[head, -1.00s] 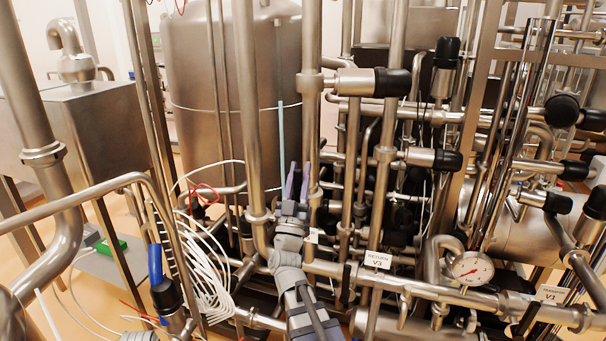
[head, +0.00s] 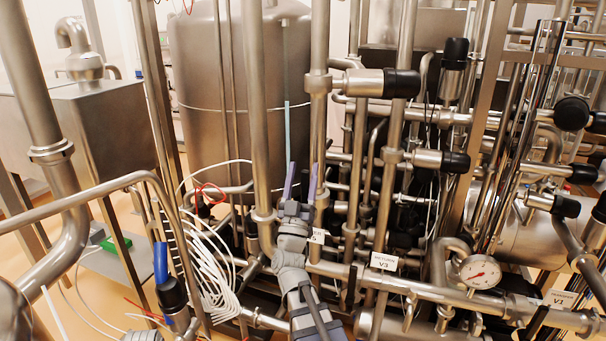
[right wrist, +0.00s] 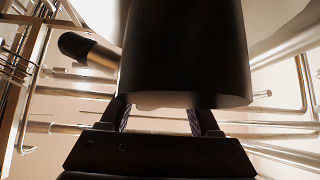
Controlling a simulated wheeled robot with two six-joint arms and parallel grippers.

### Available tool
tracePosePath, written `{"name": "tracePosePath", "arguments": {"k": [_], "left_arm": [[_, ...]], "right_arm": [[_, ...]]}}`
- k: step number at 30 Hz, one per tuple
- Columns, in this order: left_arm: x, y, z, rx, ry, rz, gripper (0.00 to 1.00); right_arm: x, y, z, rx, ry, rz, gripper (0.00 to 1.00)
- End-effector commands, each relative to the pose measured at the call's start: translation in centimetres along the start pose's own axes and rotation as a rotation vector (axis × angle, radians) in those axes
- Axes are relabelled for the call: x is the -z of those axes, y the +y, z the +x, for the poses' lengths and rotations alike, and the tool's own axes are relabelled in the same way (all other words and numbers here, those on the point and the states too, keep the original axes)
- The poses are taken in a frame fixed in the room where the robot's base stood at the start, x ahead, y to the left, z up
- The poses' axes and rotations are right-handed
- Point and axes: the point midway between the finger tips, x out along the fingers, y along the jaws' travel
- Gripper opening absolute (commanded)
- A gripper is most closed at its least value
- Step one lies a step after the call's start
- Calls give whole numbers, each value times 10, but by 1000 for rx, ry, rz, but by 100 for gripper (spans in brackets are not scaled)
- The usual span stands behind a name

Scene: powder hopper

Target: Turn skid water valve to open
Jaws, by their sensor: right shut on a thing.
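My right gripper (head: 302,178) points up in the middle of the head view, its two purple fingers on either side of a narrow gap in front of the pipes. In the right wrist view my right gripper (right wrist: 163,115) is shut on a wide black cylindrical part (right wrist: 185,50), which fills the space above and between the fingers. The head view does not show this part clearly. A white tag (head: 318,236) ending in 5 is partly hidden beside the gripper. A tag reading V3 (head: 384,262) hangs right of it, with a black lever (head: 350,286) nearby. My left gripper is out of view.
Steel pipes and black-capped valves crowd the right side. A pressure gauge (head: 480,272) and a V1 tag (head: 559,298) sit at lower right. White cables (head: 215,285) and a blue-topped part (head: 160,262) stand left. A large tank (head: 200,90) is behind.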

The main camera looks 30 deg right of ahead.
Motion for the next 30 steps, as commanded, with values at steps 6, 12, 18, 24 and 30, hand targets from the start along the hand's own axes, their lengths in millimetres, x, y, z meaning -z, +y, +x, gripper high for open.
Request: {"name": "tracePosePath", "arguments": {"k": [6, 12, 18, 24, 30], "left_arm": [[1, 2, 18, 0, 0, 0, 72], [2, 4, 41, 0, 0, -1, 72], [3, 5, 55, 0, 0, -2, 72], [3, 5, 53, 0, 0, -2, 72], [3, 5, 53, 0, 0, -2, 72]], "right_arm": [[-2, -1, -24, 3, 1, 1, 57], [-3, 0, -56, 3, 1, 1, 57], [-1, -1, -77, 3, 1, 1, 57], [0, -1, -76, 2, 0, 0, 57], [0, -1, -76, 1, 0, 0, 57]]}}
